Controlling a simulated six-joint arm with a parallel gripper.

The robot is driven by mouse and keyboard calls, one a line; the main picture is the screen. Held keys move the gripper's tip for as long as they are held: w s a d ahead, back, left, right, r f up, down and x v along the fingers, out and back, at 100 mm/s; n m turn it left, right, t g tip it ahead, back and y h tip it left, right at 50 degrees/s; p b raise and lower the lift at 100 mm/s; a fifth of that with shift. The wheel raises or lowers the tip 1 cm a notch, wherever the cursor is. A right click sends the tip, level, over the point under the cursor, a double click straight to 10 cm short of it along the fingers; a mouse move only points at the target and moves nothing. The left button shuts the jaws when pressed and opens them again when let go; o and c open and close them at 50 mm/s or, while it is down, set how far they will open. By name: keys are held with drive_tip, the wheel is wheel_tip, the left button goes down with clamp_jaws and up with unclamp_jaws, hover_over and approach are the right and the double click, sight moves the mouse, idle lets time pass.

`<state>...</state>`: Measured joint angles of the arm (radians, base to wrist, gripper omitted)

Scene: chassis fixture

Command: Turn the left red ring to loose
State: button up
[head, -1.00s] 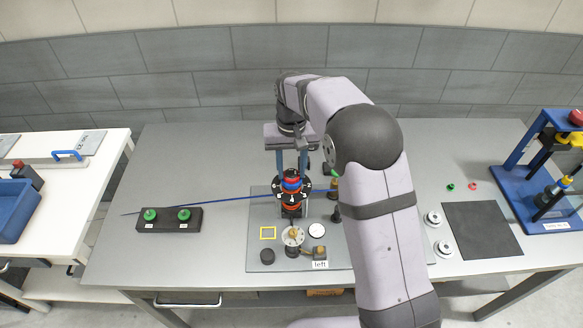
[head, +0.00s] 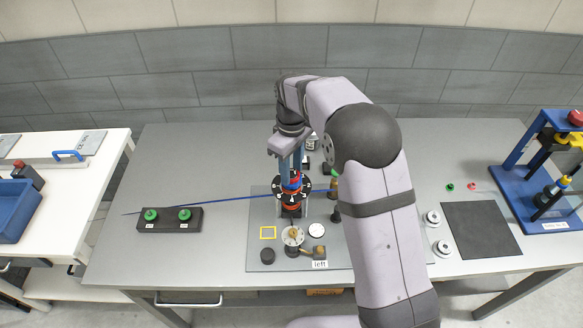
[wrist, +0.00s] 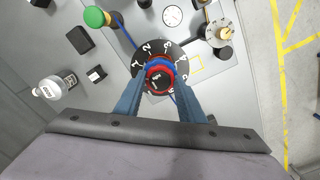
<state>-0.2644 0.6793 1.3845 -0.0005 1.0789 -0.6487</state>
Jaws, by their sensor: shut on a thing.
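The red ring (wrist: 158,75) sits with a blue part on a black numbered dial (wrist: 146,50) in the wrist view. In the head view the red ring (head: 295,183) shows above the dial (head: 281,188), with more red (head: 292,207) below it. My gripper (head: 292,172) reaches down from above. In the wrist view its two blue fingers (wrist: 158,92) stand on either side of the red ring, shut on it. The fingers hide part of the ring. I cannot read which mark it points to.
A "left" label (head: 320,265) lies at the front of the grey plate (head: 262,215), near a round metal part (head: 293,236). A thin blue rod (head: 200,203) runs left from the dial. Bare table lies between.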

drive_tip(key=n, duration=0.6)
idle(0.5)
drive_tip(key=o, duration=1.1)
drive_tip(key=shift+c, duration=0.2)
drive_tip(key=shift+r, duration=0.15)
drive_tip(key=shift+r+b, duration=1.25)
drive_tip(key=shift+r, duration=2.35)
